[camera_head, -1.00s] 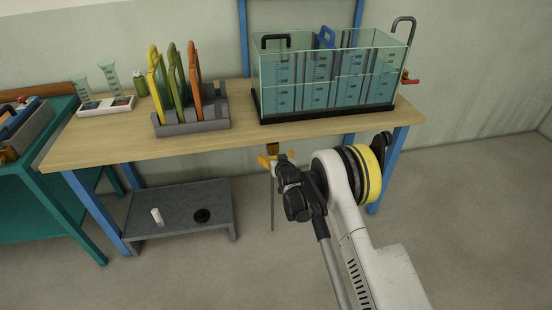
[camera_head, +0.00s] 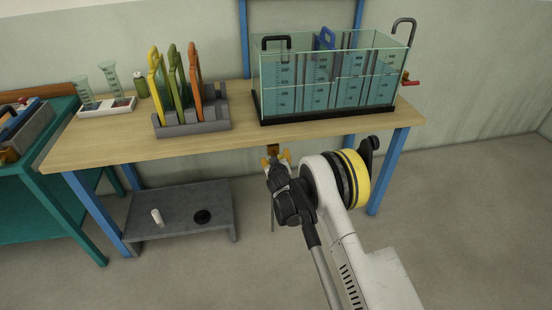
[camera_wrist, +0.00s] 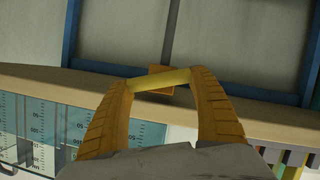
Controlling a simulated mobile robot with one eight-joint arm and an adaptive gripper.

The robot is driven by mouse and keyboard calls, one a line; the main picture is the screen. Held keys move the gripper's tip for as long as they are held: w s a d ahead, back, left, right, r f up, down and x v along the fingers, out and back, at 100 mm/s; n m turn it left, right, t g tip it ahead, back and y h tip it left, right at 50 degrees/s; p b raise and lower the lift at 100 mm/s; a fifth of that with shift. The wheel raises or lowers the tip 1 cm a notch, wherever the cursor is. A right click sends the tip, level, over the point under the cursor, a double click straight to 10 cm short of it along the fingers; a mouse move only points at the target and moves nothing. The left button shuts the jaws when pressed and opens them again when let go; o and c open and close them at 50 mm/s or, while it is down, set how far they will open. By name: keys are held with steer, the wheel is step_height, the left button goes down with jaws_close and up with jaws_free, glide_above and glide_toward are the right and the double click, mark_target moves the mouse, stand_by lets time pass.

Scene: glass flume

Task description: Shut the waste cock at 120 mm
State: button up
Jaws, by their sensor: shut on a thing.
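The waste cock (camera_head: 272,149) is a small brown-orange fitting under the front edge of the bench, with a thin grey pipe (camera_head: 272,217) hanging below it. My gripper (camera_head: 281,158) is at the cock, and my wrist hides part of it. In the wrist view, the orange fingers of my gripper (camera_wrist: 162,79) are shut on a yellow lever bar (camera_wrist: 157,80), one finger at each end. An orange block (camera_wrist: 160,69) shows just behind the bar. The glass flume (camera_head: 330,75) stands on the bench with blue water and printed scales; I cannot read the level exactly.
The wooden bench (camera_head: 110,148) edge lies right above my gripper. A rack (camera_head: 192,128) with yellow, green and orange gates stands left of the flume. A low grey stand (camera_head: 180,200) sits on the floor at left. The floor on the right is clear.

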steer(key=o, duration=1.2)
steer(key=shift+s, duration=0.1)
steer(key=v, duration=1.2)
